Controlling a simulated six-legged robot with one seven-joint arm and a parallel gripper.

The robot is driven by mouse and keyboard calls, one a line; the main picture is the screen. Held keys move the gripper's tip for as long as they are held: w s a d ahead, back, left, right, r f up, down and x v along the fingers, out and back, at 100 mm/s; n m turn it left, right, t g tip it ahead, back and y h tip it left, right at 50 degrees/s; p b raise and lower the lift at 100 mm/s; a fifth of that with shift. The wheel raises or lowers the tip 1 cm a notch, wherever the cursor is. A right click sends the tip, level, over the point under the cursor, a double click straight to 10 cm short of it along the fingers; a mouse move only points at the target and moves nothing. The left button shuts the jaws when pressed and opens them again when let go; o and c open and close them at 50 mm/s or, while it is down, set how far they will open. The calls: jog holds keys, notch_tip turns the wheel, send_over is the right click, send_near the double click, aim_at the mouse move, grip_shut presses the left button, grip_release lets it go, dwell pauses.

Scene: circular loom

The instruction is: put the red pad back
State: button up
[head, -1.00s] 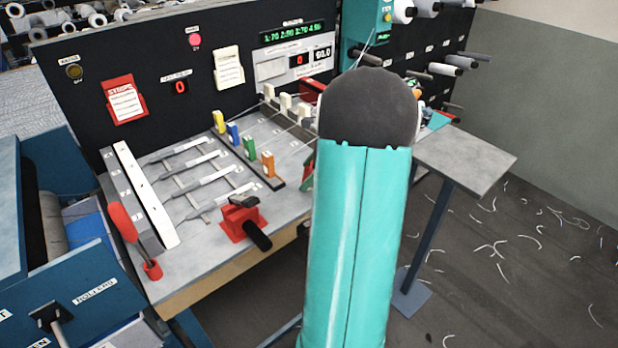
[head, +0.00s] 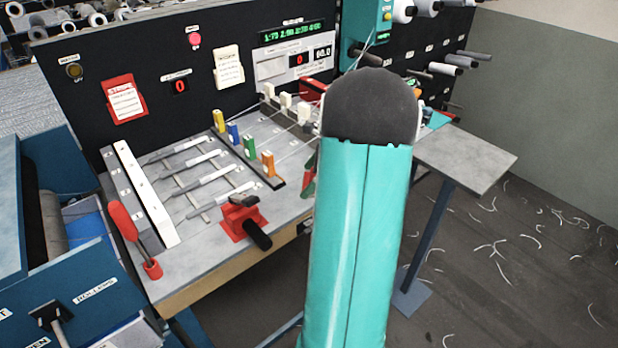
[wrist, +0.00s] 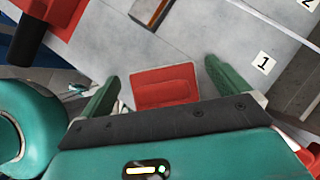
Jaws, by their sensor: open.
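A red rectangular pad (wrist: 166,86) with a raised inner panel shows between my fingers in the wrist view, over the grey bench top. My gripper (wrist: 161,69) is open, with one green finger on each side of the pad and visible gaps between. I cannot tell how high the fingers are above the bench. The pad's near edge is close to my dark gripper bar. In the head view my teal arm hides most of the gripper and the pad; only a bit of green and red (head: 309,185) shows at the arm's left edge.
A red clamp with a black handle (head: 243,220) stands on the bench left of my arm. Yellow, blue, green and orange blocks (head: 234,135) stand in a row behind it. A red lever (head: 128,225) is at the left. A red-backed note card (head: 124,100) hangs on the black panel.

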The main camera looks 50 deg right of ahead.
jog(key=v, duration=1.1)
jog(key=w+a+r+n, duration=0.2)
jog(key=a+n, duration=0.2)
jog(key=a, duration=0.4)
jog(key=w+a+r+n+g+h, duration=0.1)
jog(key=a+n, duration=0.3)
jog(key=a, duration=0.4)
jog(key=w+a+r+n+g, duration=0.1)
jog(key=w+a+r+n, duration=0.1)
jog(key=a, duration=0.6)
jog(key=shift+w+a+r+n, duration=0.15)
jog(key=shift+r+n, duration=0.25)
jog(key=shift+n, duration=0.3)
jog(key=shift+w+r+n, duration=0.15)
jog(key=shift+r+n, duration=0.2)
jog(key=shift+n, duration=0.35)
jog(key=s+a+n+t+h, duration=0.1)
jog(key=s+a+n, duration=0.3)
jog(key=a+n, duration=0.4)
jog(key=s+a+f+n+t+h, duration=0.1)
jog(key=s+a+n, duration=0.3)
jog(key=a+n, duration=0.4)
jog(key=a, duration=0.4)
jog(key=shift+s+n, duration=0.3)
jog(key=shift+s, duration=0.1)
jog(key=shift+c, duration=0.2)
